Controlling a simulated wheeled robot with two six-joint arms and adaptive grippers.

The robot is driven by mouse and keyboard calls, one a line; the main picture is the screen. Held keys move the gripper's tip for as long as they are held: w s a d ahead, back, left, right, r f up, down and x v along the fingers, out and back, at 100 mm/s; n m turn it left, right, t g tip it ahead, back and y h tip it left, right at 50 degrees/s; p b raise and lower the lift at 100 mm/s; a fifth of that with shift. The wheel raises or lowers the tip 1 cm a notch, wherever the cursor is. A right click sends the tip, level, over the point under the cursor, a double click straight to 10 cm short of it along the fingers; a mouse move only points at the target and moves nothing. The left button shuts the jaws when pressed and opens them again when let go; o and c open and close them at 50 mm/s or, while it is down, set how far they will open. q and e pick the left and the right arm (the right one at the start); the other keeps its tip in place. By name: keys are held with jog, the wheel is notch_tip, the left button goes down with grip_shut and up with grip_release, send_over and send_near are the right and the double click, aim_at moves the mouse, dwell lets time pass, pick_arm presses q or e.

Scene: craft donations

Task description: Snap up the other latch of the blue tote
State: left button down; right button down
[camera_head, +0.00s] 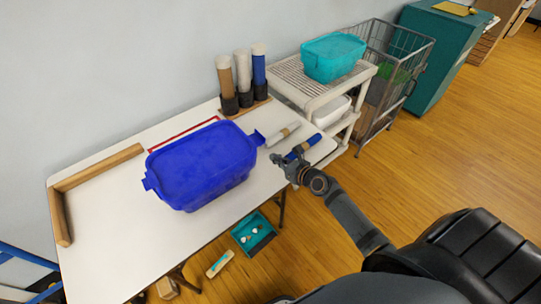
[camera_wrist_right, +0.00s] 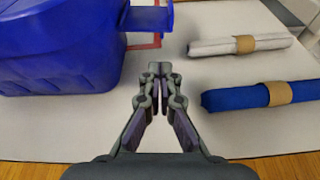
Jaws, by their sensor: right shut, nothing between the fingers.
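The blue tote (camera_head: 200,165) stands on the white table with its lid on. Its right-end latch (camera_head: 258,137) sticks outward from the tote. This latch also shows in the wrist view (camera_wrist_right: 150,18), at the top, as a flat flap standing out from the wall. The left-end latch (camera_head: 147,184) shows small and close to the tote; its exact position is hard to tell. My right gripper (camera_head: 276,158) is shut and empty, just right of the tote and nearer the table's front edge than the right latch. In the wrist view its fingertips (camera_wrist_right: 160,70) are together, apart from tote and latch.
A white roll (camera_head: 283,134) and a blue roll (camera_head: 304,146) lie right of the tote, close to my gripper. Upright tubes (camera_head: 243,78) stand behind. A wooden corner frame (camera_head: 100,168) lies at left. A white cart (camera_head: 300,84) holding a teal bin (camera_head: 333,57) stands at right.

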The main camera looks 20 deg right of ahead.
jog(key=b+x, duration=0.2)
jog(key=x, duration=0.6)
jog(key=shift+w+a+f, duration=0.1)
jog(key=shift+w+a, duration=0.05)
